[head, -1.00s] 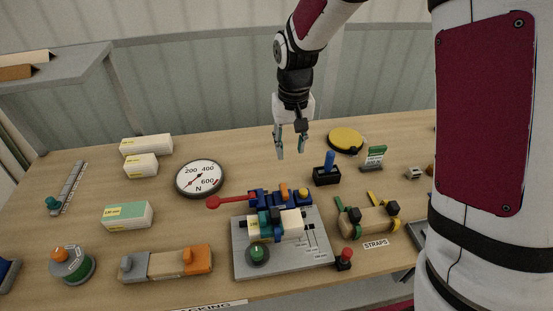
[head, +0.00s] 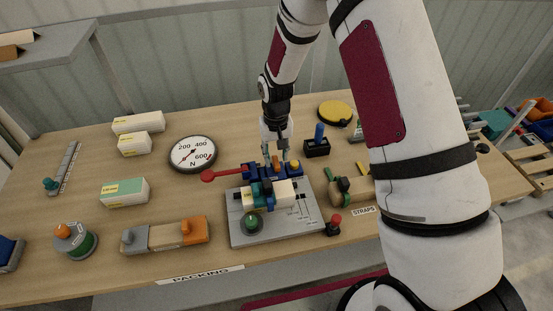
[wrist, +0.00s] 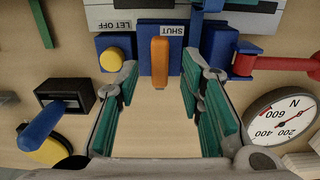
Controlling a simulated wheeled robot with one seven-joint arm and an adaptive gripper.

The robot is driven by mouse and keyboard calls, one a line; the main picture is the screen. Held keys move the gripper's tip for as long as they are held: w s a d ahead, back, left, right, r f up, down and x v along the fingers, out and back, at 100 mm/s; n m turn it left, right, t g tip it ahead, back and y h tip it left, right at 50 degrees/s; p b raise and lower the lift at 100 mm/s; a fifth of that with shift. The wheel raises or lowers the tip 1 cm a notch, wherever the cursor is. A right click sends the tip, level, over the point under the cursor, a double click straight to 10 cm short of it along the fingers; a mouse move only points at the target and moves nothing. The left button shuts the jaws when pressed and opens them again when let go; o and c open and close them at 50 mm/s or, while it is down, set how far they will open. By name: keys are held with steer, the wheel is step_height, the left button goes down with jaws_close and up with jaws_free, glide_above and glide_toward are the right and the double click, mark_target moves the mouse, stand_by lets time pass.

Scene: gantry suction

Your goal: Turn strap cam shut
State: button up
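The strap cam appears to be the orange lever (wrist: 160,64) beside a SHUT label (wrist: 172,30) on a blue block (wrist: 215,50). In the wrist view it stands straight along the picture, its free end toward my palm. The blue tensioner (head: 252,169) shows in the head view at the back of a grey plate (head: 240,234). My gripper (head: 275,160) is just above and behind it, pointing down. In the wrist view my gripper (wrist: 163,82) is open, with the lever's end between the fingertips and a gap on both sides. I cannot tell contact or exact height.
A yellow button (wrist: 112,60) marked LET OFF and a red handle (head: 222,175) flank the lever. A black box with a blue stick (head: 318,140) stands close to the gripper. A round gauge (head: 193,153) lies left. Bare tabletop lies behind the tensioner.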

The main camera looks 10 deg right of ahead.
mark_target(275, 163)
steer(key=shift+f, duration=1.2)
steer(key=shift+c, duration=0.6)
jaws_close()
